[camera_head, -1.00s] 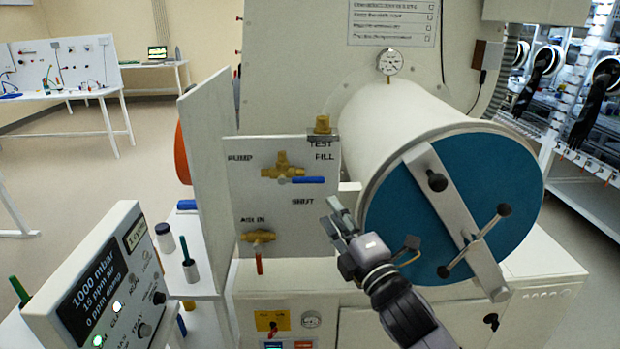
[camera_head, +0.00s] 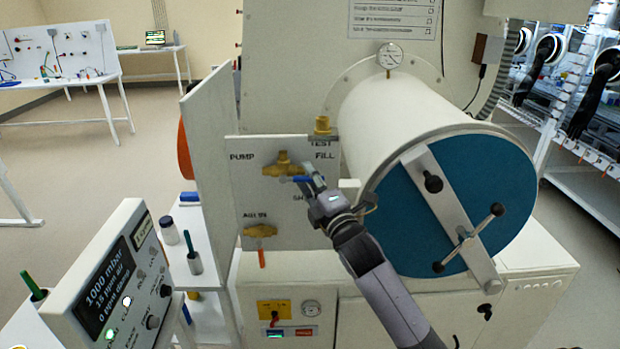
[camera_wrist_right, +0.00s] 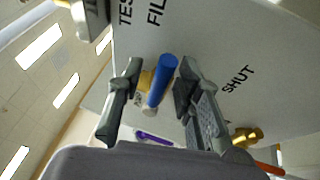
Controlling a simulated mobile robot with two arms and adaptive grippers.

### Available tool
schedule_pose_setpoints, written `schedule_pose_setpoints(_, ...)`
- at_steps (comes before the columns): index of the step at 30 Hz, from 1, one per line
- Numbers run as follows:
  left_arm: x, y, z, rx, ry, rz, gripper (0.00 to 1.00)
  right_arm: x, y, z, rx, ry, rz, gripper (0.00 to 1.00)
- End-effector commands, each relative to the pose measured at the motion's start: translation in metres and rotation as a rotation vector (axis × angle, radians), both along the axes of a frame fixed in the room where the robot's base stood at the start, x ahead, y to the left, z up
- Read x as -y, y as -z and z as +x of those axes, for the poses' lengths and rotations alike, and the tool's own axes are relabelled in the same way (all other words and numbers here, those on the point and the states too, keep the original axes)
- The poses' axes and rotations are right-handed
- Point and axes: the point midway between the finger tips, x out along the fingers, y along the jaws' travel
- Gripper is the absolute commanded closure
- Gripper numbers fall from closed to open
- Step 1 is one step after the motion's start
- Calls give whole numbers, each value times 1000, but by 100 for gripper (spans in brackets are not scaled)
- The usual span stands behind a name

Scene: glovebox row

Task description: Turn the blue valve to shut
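The blue valve has a brass body (camera_head: 283,166) on the upright white panel (camera_head: 245,205), with a blue lever (camera_head: 300,179) pointing right, just under the FILL label. My right gripper (camera_head: 314,182) is at the lever's outer end and hides part of it and of the SHUT label. In the right wrist view the blue lever (camera_wrist_right: 163,78) lies between the two open fingers (camera_wrist_right: 157,92), with a gap visible on each side. The SHUT label (camera_wrist_right: 238,79) shows there beside the right finger. My left gripper is not in view.
Below is a second brass valve (camera_head: 260,231) with a red lever (camera_head: 262,258). A large cylinder with a blue door (camera_head: 455,205) and a crossbar handle (camera_head: 468,238) stands close to the right of my arm. A display box (camera_head: 105,285) is at lower left.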

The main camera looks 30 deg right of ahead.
Motion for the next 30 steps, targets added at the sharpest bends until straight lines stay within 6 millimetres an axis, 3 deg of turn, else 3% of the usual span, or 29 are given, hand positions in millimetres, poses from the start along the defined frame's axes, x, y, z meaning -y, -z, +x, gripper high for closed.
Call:
schedule_pose_setpoints(15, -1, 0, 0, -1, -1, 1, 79, 0, 0, 0, 0, 0, 0, 100)
schedule_pose_setpoints(30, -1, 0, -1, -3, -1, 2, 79, 0, 0, 0, 0, 0, 0, 100)
